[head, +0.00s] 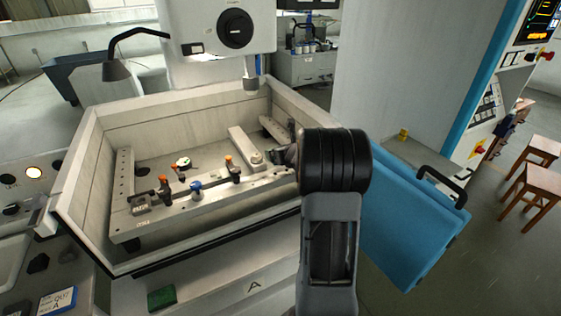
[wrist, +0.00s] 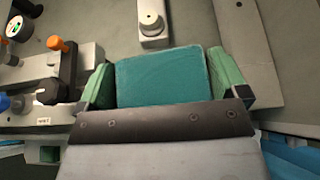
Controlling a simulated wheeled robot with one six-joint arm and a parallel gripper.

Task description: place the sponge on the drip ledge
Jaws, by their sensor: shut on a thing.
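The sponge (wrist: 160,82) is a teal block in the wrist view. My gripper (wrist: 165,76) is shut on it, with a green finger pressed to its left and right sides. In the wrist view the sponge is seen over the tank floor and the clamping bars. In the head view my arm hides the sponge and most of the gripper, which is at the tank's right end. A pale ledge (head: 225,291) marked A runs below the tank's front wall; it looks like the drip ledge. My arm covers its right part.
The open tank (head: 82,178) holds a long bar (head: 210,203) with orange and blue clamps. A green block (head: 161,298) sits at the ledge's left. A blue door panel (head: 411,225) with a black handle stands right of my arm. A machine head (head: 218,25) hangs above the tank.

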